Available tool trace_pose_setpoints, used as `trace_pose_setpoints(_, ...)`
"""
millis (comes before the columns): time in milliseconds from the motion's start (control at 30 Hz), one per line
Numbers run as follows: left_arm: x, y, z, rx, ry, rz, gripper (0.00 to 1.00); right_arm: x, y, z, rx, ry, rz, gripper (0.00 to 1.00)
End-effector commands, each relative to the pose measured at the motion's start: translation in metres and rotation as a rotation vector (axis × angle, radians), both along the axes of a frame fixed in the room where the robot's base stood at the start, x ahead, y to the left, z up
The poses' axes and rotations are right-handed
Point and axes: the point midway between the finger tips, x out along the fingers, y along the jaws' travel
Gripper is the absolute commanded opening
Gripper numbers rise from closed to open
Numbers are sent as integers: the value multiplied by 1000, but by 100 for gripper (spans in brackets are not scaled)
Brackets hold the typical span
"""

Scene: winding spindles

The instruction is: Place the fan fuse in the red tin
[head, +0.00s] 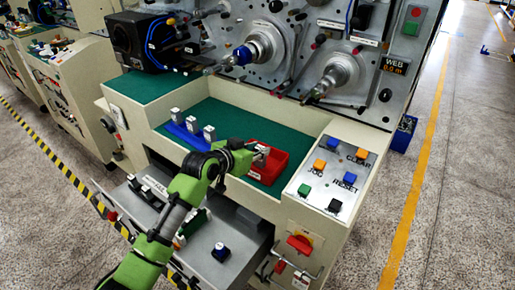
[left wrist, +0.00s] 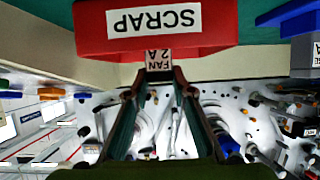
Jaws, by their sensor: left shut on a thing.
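The red tin (head: 271,167) sits on the green mat of the machine's bench. In the left wrist view its front wall (left wrist: 225,22) carries an upside-down SCRAP label. My left gripper (left wrist: 158,76) is shut on the fan fuse (left wrist: 158,58), a small block with a FAN 2 A label. In the head view the gripper (head: 255,155) and fuse are at the tin's left side, close to its rim. I cannot tell whether the fuse touches the tin. My right gripper is not in view.
A blue rack (head: 187,139) with several grey-white fuses stands left of the tin. A button panel (head: 331,180) is to the right. An open grey drawer (head: 205,258) with parts is below. Spindles (head: 258,50) project behind the bench. Green mat (head: 240,120) is free behind the tin.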

Motion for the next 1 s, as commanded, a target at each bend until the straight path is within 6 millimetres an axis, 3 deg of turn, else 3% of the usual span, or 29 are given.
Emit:
trace_pose_setpoints(167, 0, 0, -4, 0, 0, 0, 2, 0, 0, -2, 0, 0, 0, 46)
trace_pose_setpoints(200, 0, 0, -3, 0, 0, 0, 33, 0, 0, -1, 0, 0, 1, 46)
trace_pose_setpoints(233, 0, 0, -3, 0, 0, 0, 40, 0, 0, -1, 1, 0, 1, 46)
trace_pose_setpoints(667, -1, 1, 2, -1, -1, 0, 40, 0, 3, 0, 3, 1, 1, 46)
trace_pose_setpoints(1000, -36, 25, 21, 0, -4, 0, 40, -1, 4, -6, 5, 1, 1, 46)
